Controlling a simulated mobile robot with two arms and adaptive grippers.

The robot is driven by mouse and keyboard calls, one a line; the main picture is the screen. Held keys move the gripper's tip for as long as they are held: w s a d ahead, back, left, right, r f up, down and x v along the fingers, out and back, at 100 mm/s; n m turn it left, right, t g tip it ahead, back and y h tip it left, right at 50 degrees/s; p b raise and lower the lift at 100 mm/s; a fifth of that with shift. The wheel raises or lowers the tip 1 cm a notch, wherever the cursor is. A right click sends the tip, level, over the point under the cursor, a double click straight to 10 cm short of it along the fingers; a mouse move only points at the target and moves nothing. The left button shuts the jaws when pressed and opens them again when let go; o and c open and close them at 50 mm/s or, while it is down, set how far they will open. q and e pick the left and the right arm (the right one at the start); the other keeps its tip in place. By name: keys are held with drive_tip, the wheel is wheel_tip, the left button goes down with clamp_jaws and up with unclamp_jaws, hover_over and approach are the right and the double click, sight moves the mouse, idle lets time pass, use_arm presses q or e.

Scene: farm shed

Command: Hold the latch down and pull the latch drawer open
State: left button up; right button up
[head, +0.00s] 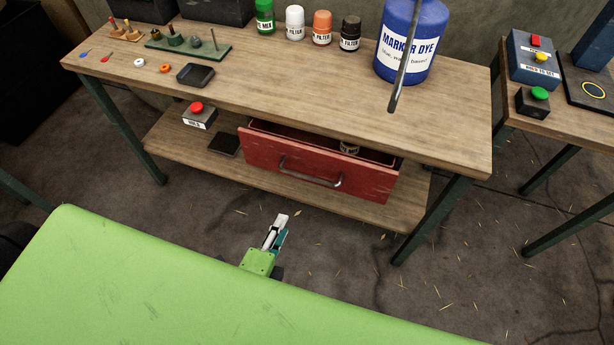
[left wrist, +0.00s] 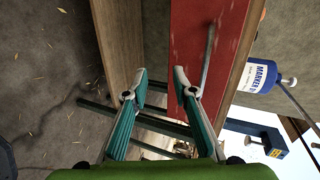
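The red drawer (head: 262,152) under the workbench stands partly open; its inside shows from above. Its grey bar handle (head: 311,174) runs across the front. A small jar (head: 349,147) shows inside, partly hidden by the front panel. A box with a red button (head: 197,108) and a white label sits left of the drawer; I cannot tell if it is the latch. My left gripper (head: 278,224) is below and in front of the drawer, apart from the handle. In the left wrist view its fingers (left wrist: 160,82) are spread and empty, with the red front and handle (left wrist: 208,58) to their right. My right gripper is not in view.
The workbench top (head: 280,75) holds bottles, a small dark tray (head: 196,74) and a green tool rack (head: 188,46). A dark flat pad (head: 224,144) lies on the lower shelf (head: 175,145). A second table (head: 540,115) with button boxes stands right. Floor before the drawer is clear.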

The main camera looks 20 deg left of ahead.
use_arm(q)
drive_tip(key=m+t, duration=0.1)
drive_tip(key=t, duration=0.1)
approach(307, 175)
drive_tip(key=f+v, duration=0.1)
drive_tip(key=v, duration=0.3)
drive_tip(key=shift+h, duration=0.4)
drive_tip(key=p+x, duration=0.1)
drive_tip(key=x, duration=0.7)
drive_tip(key=p+x, duration=0.1)
drive_tip(key=x, duration=0.3)
drive_tip(key=shift+w+a+r+p, duration=0.15)
drive_tip(key=shift+w+a+p, duration=0.1)
drive_tip(key=shift+a+p, duration=0.1)
drive_tip(key=shift+w+f, duration=0.2)
drive_tip(key=shift+w, duration=0.45)
drive_tip(key=shift+c, duration=0.3)
clamp_jaws()
